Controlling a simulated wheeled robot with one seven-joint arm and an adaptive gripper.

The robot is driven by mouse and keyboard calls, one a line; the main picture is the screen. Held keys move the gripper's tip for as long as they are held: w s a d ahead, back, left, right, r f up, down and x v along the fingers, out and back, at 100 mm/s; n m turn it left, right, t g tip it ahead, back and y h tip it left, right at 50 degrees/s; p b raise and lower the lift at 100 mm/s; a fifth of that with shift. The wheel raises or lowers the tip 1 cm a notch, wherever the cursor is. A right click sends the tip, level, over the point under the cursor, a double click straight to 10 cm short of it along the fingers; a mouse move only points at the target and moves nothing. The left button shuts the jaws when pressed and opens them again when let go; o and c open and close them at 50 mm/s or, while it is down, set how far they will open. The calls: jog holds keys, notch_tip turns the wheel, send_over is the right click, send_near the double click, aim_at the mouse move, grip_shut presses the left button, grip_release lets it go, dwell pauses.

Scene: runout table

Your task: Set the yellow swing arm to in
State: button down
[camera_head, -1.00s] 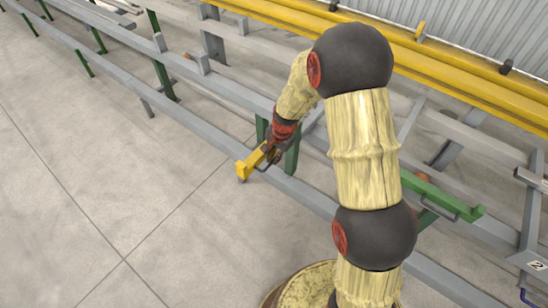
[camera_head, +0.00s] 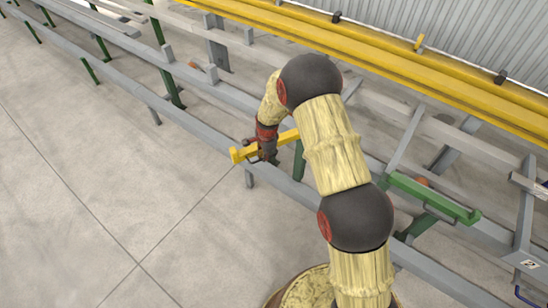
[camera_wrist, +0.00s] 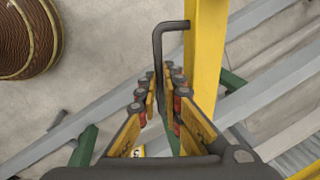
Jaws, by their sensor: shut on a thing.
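The yellow swing arm (camera_head: 286,139) lies across the front grey rail in the head view, with its outer end (camera_head: 240,155) sticking out over the floor side. In the wrist view it is a yellow bar (camera_wrist: 206,50) running up the picture, right of the fingers. A dark bent handle (camera_wrist: 158,55) is fixed to its side. My gripper (camera_head: 266,150) is at the swing arm's outer part. In the wrist view my gripper (camera_wrist: 161,92) has its fingers on both sides of the handle and is shut on it. The swing arm's pivot is not clear.
A green swing arm (camera_head: 432,198) with a dark handle stands on the frame to the right. Grey rails (camera_head: 190,122) and green legs (camera_head: 94,74) run along the table. Yellow rails (camera_head: 380,57) run behind, by the corrugated wall. The floor (camera_head: 70,200) in front is clear.

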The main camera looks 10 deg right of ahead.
jog(key=w+a+m+h+b, duration=0.1)
jog(key=w+m, duration=0.4)
jog(key=w, duration=0.6)
jog(key=shift+a+f+b, duration=0.15)
jog(key=shift+a+b, duration=0.35)
jog(key=shift+a, duration=0.4)
jog(key=c, duration=2.4)
grip_release()
jog(key=shift+s, duration=0.25)
jog(key=o, duration=0.5)
jog(key=shift+s+d+f, duration=0.1)
jog(key=r+p, duration=0.1)
jog(key=r, duration=0.2)
jog(key=r+p, duration=0.1)
jog(key=r, duration=0.2)
jog(key=s+a+r+p, duration=0.1)
jog(key=r+p, duration=0.1)
jog(key=r, duration=0.1)
jog(key=shift+r, duration=0.25)
